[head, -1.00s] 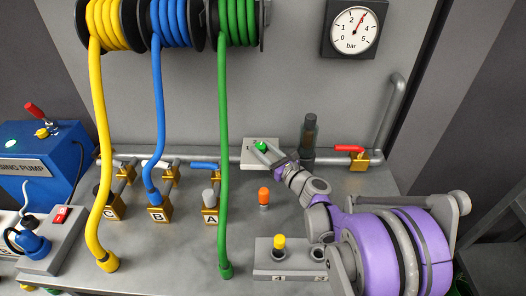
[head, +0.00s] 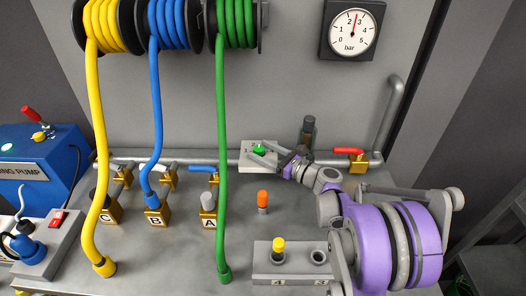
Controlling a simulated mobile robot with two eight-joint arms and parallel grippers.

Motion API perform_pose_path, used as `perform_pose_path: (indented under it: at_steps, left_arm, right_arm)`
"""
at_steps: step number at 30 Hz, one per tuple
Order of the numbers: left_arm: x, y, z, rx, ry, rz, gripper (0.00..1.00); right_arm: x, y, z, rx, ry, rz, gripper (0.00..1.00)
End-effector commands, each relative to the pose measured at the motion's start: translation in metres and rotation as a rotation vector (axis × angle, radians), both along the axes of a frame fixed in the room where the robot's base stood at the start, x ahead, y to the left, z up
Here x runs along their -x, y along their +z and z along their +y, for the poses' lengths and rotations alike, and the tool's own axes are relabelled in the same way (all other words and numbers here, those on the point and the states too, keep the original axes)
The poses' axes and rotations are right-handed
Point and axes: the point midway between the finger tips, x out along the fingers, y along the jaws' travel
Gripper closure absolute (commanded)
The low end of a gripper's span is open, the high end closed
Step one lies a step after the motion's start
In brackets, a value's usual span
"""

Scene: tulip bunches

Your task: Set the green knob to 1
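The green knob (head: 259,149) sits on a pale square plate (head: 246,160) on the pipe at the back of the bench. The knob's setting is too small to read. My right gripper (head: 259,155) comes in from the right, just at the knob. Its two fingers are spread apart, with the tips close to the knob. I cannot tell whether they touch it. My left gripper is not in view. The pressure gauge (head: 348,30) on the wall has its red needle between 2 and 3 bar.
A red-handled valve (head: 351,154) is on the pipe to the right. Green (head: 222,180), blue (head: 157,120) and yellow (head: 97,170) hoses hang on the left. An orange-topped peg (head: 262,199) and a grey block (head: 285,275) with a yellow-topped plug (head: 279,246) stand in front.

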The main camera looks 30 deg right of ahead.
Motion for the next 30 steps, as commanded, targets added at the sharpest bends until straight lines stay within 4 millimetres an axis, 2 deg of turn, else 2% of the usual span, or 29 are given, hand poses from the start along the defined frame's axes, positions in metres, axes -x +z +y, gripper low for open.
perform_pose_path:
  at_steps: [8, 11, 21, 25, 30]
  left_arm:
    - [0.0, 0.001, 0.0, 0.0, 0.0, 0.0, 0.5]
    - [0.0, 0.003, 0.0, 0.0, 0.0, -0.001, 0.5]
    - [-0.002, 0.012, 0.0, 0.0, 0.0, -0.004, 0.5]
    - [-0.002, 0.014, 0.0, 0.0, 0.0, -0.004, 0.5]
    - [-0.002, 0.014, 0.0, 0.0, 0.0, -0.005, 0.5]
  right_arm:
    - [0.0, 0.006, 0.0, 0.0, 0.0, 0.0, 0.26]
    - [0.0, 0.02, 0.0, 0.0, 0.0, 0.0, 0.26]
    - [0.0, 0.083, 0.0, 0.0, -0.001, 0.0, 0.26]
    - [0.0, 0.096, 0.0, 0.0, 0.0, 0.0, 0.26]
    - [0.0, 0.1, 0.0, 0.0, 0.0, 0.0, 0.26]
